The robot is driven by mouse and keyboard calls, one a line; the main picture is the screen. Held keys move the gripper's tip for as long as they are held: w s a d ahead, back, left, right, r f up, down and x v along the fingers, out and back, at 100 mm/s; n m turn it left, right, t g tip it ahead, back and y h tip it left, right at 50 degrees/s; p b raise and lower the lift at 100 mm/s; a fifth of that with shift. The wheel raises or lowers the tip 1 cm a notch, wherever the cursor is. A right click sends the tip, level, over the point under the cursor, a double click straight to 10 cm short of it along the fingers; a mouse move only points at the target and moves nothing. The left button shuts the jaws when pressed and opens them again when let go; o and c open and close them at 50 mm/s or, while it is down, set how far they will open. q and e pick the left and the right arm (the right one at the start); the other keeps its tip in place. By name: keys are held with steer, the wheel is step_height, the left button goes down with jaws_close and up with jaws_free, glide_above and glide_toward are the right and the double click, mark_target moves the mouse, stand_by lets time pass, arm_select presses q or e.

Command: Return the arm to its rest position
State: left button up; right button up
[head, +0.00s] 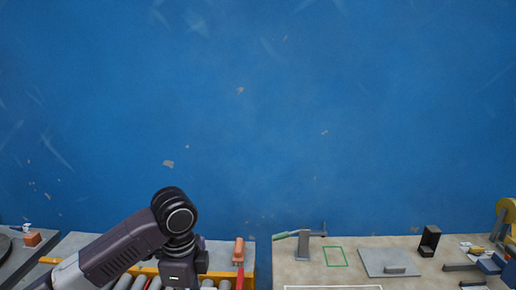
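My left arm comes in from the lower left of the head view. It rises to a dark elbow or wrist joint and bends down toward the bottom edge, over a bench with grey rollers. My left gripper is below the frame and hidden. My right arm and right gripper do not show.
The grey bench (75,242) at left has a yellow edge and an orange-handled tool (238,252). The beige table (290,268) at right holds a hammer-like tool on a stand (303,245), a grey plate with a handle (388,262) and a black holder (429,241). A blue wall (300,120) stands behind.

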arm_select(q)
steer(key=s+d+f+n+t+h, duration=0.1)
steer(key=s+d+f+n+h, duration=0.2)
steer(key=s+f, duration=0.35)
steer(key=s+d+f+n+t+h, duration=0.1)
steer(key=s+d+f+n, duration=0.2)
steer(key=s+d+f, duration=0.3)
steer(key=s+a+f+n+t+y, duration=0.2)
steer(key=s+a+f+n+y, duration=0.3)
steer(key=s+a+n, duration=0.65)
steer(key=s+a+f+m+g+h, duration=0.1)
steer(key=s+a+f, duration=0.1)
steer(key=f, duration=1.2)
steer(key=s+a+f+g, duration=0.1)
steer(key=f, duration=1.4)
steer(key=s+a+f+g, duration=0.1)
steer(key=s+a+f, duration=0.2)
steer(key=s+f, duration=1.1)
steer(key=shift+s+f, duration=0.35)
steer(key=shift+s, duration=0.85)
steer(key=shift+m, duration=0.25)
